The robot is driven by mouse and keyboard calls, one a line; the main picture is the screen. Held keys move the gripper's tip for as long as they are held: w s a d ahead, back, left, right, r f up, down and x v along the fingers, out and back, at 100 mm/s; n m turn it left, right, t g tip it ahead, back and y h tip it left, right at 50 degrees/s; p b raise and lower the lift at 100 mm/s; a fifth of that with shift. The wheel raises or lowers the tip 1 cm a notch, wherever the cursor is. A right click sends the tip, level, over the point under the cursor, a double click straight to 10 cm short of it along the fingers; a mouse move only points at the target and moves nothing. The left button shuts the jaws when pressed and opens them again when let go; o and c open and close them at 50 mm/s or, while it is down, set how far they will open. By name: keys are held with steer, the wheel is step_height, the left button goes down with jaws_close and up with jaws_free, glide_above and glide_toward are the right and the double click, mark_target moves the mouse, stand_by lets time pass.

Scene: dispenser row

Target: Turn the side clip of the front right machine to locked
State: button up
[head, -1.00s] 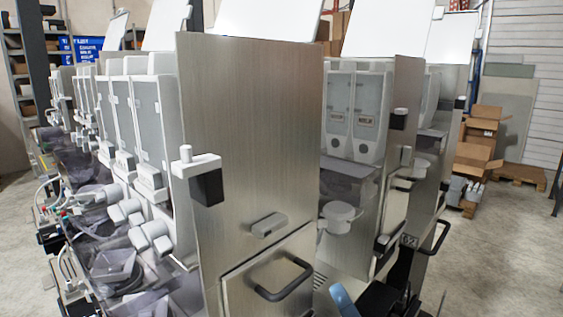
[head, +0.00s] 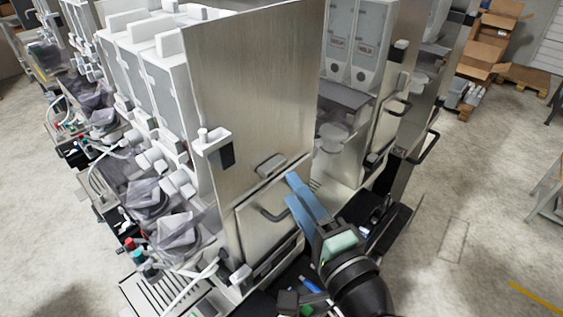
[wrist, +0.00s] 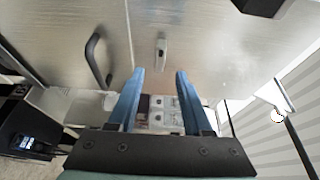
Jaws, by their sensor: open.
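The front right machine (head: 252,90) has a tall brushed-metal side panel. Its side clip (head: 270,164) is a small grey bar low on the panel, just above the seam of a lower door. In the wrist view the clip (wrist: 162,53) stands upright, just ahead of the gap between my fingertips. My gripper (head: 293,188) has two blue fingers, apart and empty, close to the clip's right in the head view. It also shows open in the wrist view (wrist: 160,72). I see no contact with the clip. I cannot tell which setting it is in.
A black door handle (head: 282,207) sticks out below the clip; it is left of my fingers in the wrist view (wrist: 97,62). A white bracket with a black block (head: 214,146) juts out higher up. Another machine (head: 395,100) stands behind.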

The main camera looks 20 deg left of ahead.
mark_target(278, 169)
steer(key=p+x, duration=0.1)
steer(key=x, duration=0.4)
steer(key=shift+w+a+p, duration=0.3)
jaws_close()
